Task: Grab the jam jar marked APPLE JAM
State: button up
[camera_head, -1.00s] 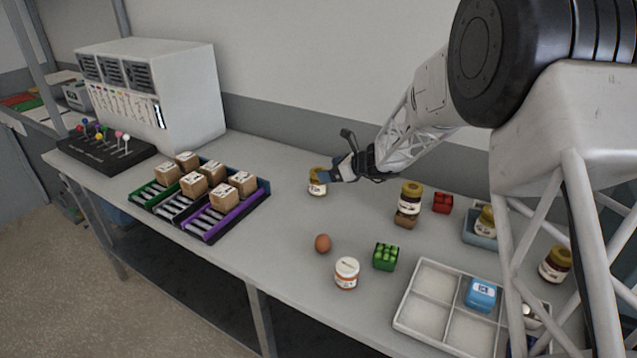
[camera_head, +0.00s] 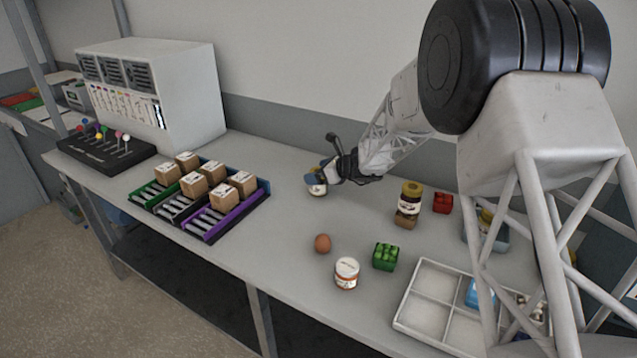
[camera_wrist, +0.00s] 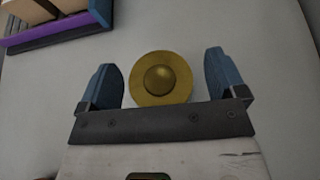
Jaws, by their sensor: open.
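A jar with a gold lid (camera_wrist: 160,78) shows from above in the wrist view, between the two blue fingers of my gripper (camera_wrist: 163,80). The fingers are open, with a gap on each side of the lid. In the head view my gripper (camera_head: 325,178) is at this jar (camera_head: 317,189), which stands on the table and is partly hidden by the fingers. Its label cannot be read. A further jar (camera_head: 486,217) is mostly hidden behind my arm.
Coloured racks with brown boxes (camera_head: 193,186) stand to the left. An egg (camera_head: 322,243), a white-lidded jar (camera_head: 346,274), a green block (camera_head: 385,257) and a red block (camera_head: 443,203) lie nearer or right. A divided tray (camera_head: 425,313) is at the front right.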

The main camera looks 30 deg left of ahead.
dwell(0.4)
jog(key=c, duration=1.2)
jog(key=shift+r, duration=0.2)
jog(key=shift+r, duration=1.4)
jog(key=shift+s+d+r, duration=0.1)
jog(key=shift+s+r, duration=0.05)
jog(key=shift+r, duration=0.15)
jog(key=s+d, duration=0.3)
jog(key=s, duration=0.1)
jog(key=s+d+r, duration=0.1)
jog(key=s+d, duration=0.6)
jog(key=shift+s+d+r, duration=0.15)
jog(key=shift+s, duration=0.25)
